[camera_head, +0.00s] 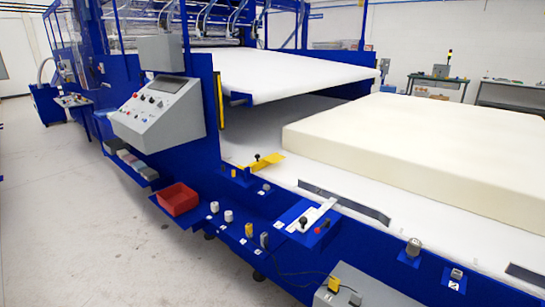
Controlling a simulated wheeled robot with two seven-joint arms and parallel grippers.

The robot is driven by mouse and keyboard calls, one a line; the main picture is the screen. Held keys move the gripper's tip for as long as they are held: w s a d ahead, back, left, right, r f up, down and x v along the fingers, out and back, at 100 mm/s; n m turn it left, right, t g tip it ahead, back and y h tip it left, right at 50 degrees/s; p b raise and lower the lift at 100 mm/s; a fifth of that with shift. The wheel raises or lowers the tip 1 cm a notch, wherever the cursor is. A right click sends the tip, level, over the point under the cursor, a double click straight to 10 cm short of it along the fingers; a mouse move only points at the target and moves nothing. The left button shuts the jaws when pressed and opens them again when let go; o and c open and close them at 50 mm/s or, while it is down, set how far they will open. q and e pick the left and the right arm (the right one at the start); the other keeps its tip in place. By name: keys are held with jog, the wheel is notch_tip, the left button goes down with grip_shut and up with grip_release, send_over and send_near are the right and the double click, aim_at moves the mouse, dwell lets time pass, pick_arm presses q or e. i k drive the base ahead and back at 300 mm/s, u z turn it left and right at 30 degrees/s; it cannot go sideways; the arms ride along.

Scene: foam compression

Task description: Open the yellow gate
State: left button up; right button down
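A flat yellow piece (267,162), which looks like the yellow gate, lies at the inner edge of the blue machine frame, near the middle of the view. A small black knob stands on it. It reaches from the blue frame toward the white bed, and I cannot tell whether it is latched. A separate narrow yellow upright strip (220,100) shows on the blue post behind the control panel. Neither of my grippers is in view.
A thick cream foam block (420,145) lies on the white bed right of the yellow piece. A grey control panel (160,110), a red bin (178,199) and a white plate with a black knob (311,215) line the near blue frame. The floor at left is clear.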

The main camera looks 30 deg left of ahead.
aim_at(274, 158)
jog(key=u, duration=2.25)
jog(key=i, duration=1.35)
jog(key=z, duration=2.55)
